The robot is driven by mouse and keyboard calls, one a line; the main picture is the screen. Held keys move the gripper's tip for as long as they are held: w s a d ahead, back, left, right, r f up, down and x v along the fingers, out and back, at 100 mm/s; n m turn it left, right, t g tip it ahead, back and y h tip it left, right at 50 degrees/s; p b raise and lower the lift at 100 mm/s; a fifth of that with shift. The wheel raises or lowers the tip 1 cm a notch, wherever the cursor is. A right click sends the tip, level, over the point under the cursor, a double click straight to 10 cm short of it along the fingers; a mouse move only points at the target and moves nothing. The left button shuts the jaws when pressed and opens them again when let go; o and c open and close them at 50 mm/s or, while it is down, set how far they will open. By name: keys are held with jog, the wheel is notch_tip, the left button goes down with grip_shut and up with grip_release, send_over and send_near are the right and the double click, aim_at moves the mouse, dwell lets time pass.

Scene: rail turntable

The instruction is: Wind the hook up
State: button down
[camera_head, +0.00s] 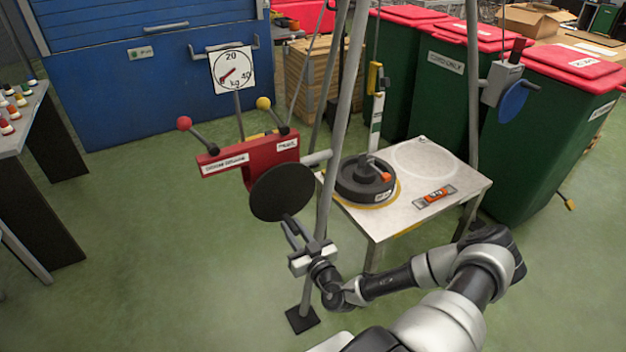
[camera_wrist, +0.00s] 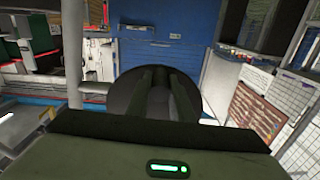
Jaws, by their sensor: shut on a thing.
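A red housing (camera_head: 248,157) is fixed at the tripod and has a black disc (camera_head: 278,190) at its front. My gripper (camera_head: 290,224) is at the lower edge of this disc, shut on it or on a part hidden at its face. In the wrist view, my fingers (camera_wrist: 168,80) stand close together against the black disc (camera_wrist: 121,92). A yellow block (camera_head: 374,76), perhaps the hook's, hangs between the tripod legs above a black round weight (camera_head: 350,188). The hook itself is too small to make out.
The weight stands on a pale table (camera_head: 408,210) with an orange level (camera_head: 434,196). A dial (camera_head: 232,70) stands behind the red housing. Two levers, red-knobbed (camera_head: 184,123) and yellow-knobbed (camera_head: 264,103), rise from the housing. A blue disc (camera_head: 514,101) sits on the right leg.

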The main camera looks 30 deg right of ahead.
jog(key=shift+a+r+m, duration=0.15)
jog(key=shift+a+m, duration=0.65)
jog(key=shift+m, duration=0.1)
jog(key=shift+a+r+m, duration=0.1)
jog(key=shift+a+m, duration=0.7)
jog(key=shift+m, duration=0.1)
jog(key=c, duration=1.4)
grip_release()
jog(key=shift+o, duration=0.2)
jog(key=shift+d, duration=0.15)
jog(key=shift+s, duration=0.15)
jog(key=s+p, duration=0.1)
jog(key=s, duration=0.6)
jog(key=shift+s, duration=0.35)
